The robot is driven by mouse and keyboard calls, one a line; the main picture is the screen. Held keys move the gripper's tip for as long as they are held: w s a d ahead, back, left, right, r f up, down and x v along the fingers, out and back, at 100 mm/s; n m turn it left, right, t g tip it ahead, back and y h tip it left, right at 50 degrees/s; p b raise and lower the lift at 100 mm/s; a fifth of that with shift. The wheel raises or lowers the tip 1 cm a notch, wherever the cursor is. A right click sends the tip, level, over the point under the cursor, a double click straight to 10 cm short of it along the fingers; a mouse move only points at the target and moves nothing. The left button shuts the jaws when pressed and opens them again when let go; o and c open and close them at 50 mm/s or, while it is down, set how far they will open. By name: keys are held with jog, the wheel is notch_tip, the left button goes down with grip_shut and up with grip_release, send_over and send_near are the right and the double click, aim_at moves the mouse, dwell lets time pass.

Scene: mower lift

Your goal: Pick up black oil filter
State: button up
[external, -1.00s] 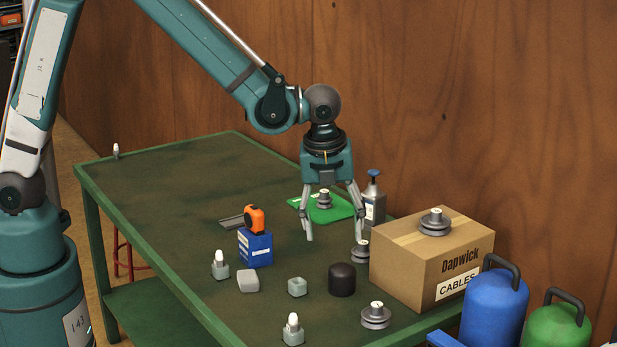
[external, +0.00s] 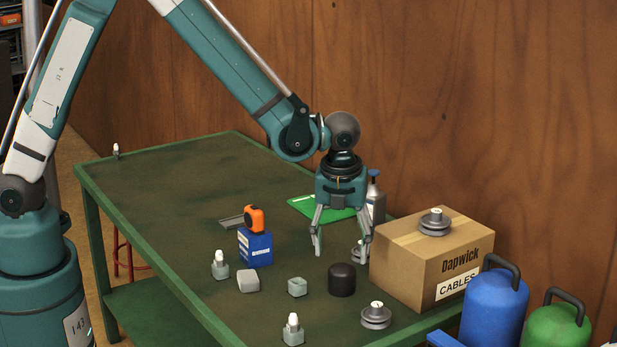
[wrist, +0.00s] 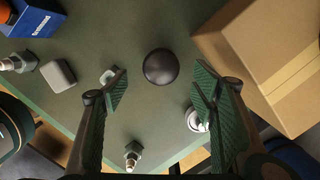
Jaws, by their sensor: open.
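The black oil filter (external: 342,280) is a short dark cylinder with a rounded top, standing upright on the green table (external: 180,190). In the wrist view the filter (wrist: 161,67) shows from above as a dark disc, just beyond the fingertips and roughly centred between them. My gripper (external: 341,252) is open and empty, pointing down above and slightly behind the filter in the external view. In the wrist view its two fingers (wrist: 160,90) stand wide apart, one on each side. The gripper does not touch the filter.
A cardboard box (external: 415,270) with a pulley (external: 435,223) on top stands right of the filter. Another pulley (external: 376,316) is in front; one behind is partly hidden by a finger. A grey cup-like part (external: 297,287) and a grey block (external: 248,281) lie left.

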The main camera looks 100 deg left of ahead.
aim_at(342, 266)
jog(key=shift+a+f, duration=0.15)
jog(key=shift+f, duration=1)
jog(key=shift+w+a+f+b, duration=0.1)
jog(key=shift+a+f+b, duration=0.1)
jog(key=shift+f, duration=1.1)
jog(key=shift+a+f+b, duration=0.1)
jog(key=shift+a+f, duration=0.05)
jog(key=shift+f, duration=1.1)
jog(key=c, duration=1.1)
jog(key=shift+r, duration=0.1)
jog(key=shift+c, duration=0.2)
jog(key=shift+r+p, duration=0.4)
jog(key=shift+r, duration=4.5)
